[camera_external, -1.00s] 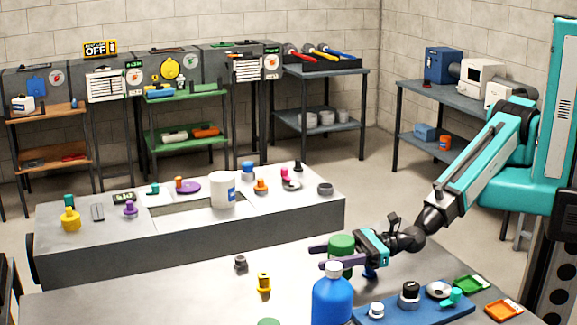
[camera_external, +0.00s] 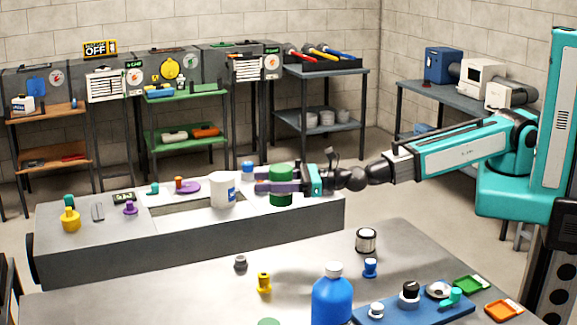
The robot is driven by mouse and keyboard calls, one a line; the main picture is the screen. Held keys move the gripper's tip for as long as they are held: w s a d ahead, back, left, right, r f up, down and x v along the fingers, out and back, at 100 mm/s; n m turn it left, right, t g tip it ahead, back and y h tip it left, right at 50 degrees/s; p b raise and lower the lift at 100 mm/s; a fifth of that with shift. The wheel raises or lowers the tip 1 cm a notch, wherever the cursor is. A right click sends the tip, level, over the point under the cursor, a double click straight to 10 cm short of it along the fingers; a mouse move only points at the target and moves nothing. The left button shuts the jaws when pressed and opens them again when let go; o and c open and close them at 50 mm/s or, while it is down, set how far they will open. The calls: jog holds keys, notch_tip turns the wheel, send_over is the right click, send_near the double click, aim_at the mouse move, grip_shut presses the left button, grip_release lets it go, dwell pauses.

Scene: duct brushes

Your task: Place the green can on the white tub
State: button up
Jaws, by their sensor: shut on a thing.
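The green can (camera_external: 281,172) is held between the two purple fingers of my gripper (camera_external: 277,187), upright and raised. In the picture it overlaps the right part of the far grey bench; its height above that bench cannot be told. The white tub (camera_external: 223,190), with a blue label, stands upright on the far bench, just left of my fingertips in the picture. The can and the tub are apart. My gripper hides some of the small items behind it.
The far bench (camera_external: 130,252) carries a yellow bottle (camera_external: 70,218), a purple disc (camera_external: 187,187) and other small parts. On the near table (camera_external: 200,300) stand a blue bottle (camera_external: 332,298), a silver-and-black canister (camera_external: 366,240) and a blue tray (camera_external: 425,308).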

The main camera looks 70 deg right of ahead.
jog(key=w+d+r+m+h, duration=0.1)
jog(key=w+d, duration=0.2)
jog(key=d, duration=0.2)
jog(key=w+d+r+m+h+b, duration=0.1)
jog(key=w+d+r, duration=0.1)
jog(key=d, duration=0.4)
jog(key=w+d+r+t+h, duration=0.1)
jog(key=w+d+r+h, duration=0.1)
jog(key=w+d, duration=0.2)
jog(key=shift+d+r+m+b, duration=0.25)
jog(key=shift+d+m+b, duration=0.15)
jog(key=shift+d, duration=0.35)
jog(key=shift+w, duration=0.1)
jog(key=a+f+p+x, duration=0.1)
jog(key=a+p+x, duration=0.1)
jog(key=x, duration=1.3)
jog(key=shift+w+a+f, duration=0.1)
jog(key=shift+w+f, duration=0.1)
jog(key=shift+f, duration=1.65)
jog(key=shift+f, duration=0.15)
